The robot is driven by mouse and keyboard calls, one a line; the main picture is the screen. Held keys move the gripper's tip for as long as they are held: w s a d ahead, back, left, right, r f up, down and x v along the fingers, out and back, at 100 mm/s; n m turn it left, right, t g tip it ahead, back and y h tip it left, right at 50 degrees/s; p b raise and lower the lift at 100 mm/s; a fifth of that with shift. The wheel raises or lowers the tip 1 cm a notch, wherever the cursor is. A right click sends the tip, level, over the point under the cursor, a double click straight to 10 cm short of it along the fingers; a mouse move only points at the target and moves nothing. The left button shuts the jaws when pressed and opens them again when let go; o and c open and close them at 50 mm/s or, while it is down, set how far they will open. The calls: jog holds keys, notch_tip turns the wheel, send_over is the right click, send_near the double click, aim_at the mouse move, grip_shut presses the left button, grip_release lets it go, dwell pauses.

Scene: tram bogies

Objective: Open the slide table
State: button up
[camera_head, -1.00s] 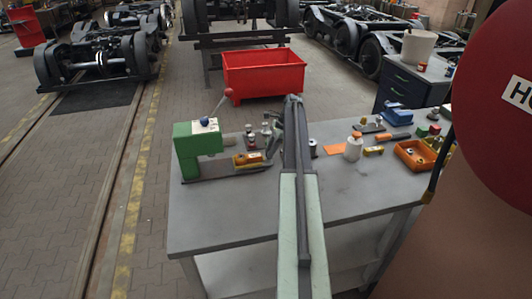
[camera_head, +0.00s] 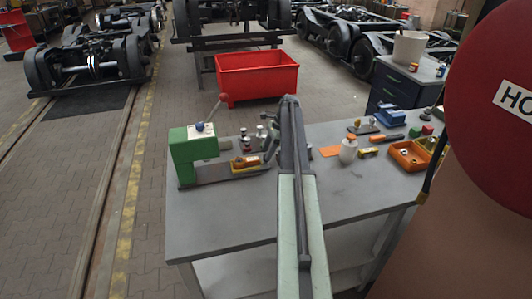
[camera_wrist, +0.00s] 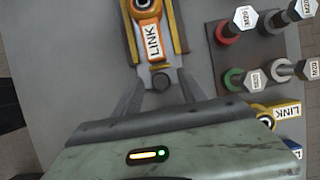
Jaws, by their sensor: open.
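The slide table is a green-bodied device (camera_head: 181,158) at the left of the grey bench, with a low grey bed running right. Its carriage carries an orange part marked LINK (camera_head: 245,162), which also shows at the top of the wrist view (camera_wrist: 152,40) between yellow-edged sides. A dark round knob (camera_wrist: 160,82) sits at the near end of the carriage. My gripper (camera_wrist: 158,90) is open, its two fingers on either side of the knob; I cannot tell whether they touch it. In the head view my arm partly hides the gripper (camera_head: 270,152).
Several bolts marked M20 (camera_wrist: 242,78) stand on a dark plate right of my gripper. Another yellow LINK part (camera_wrist: 280,113) lies close to my right side. The bench front is clear.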

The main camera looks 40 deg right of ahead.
jog(key=p+v, duration=0.4)
jog(key=v, duration=0.2)
jog(key=shift+p, duration=0.4)
jog(key=shift+s+r, duration=0.1)
jog(key=shift+r, duration=0.05)
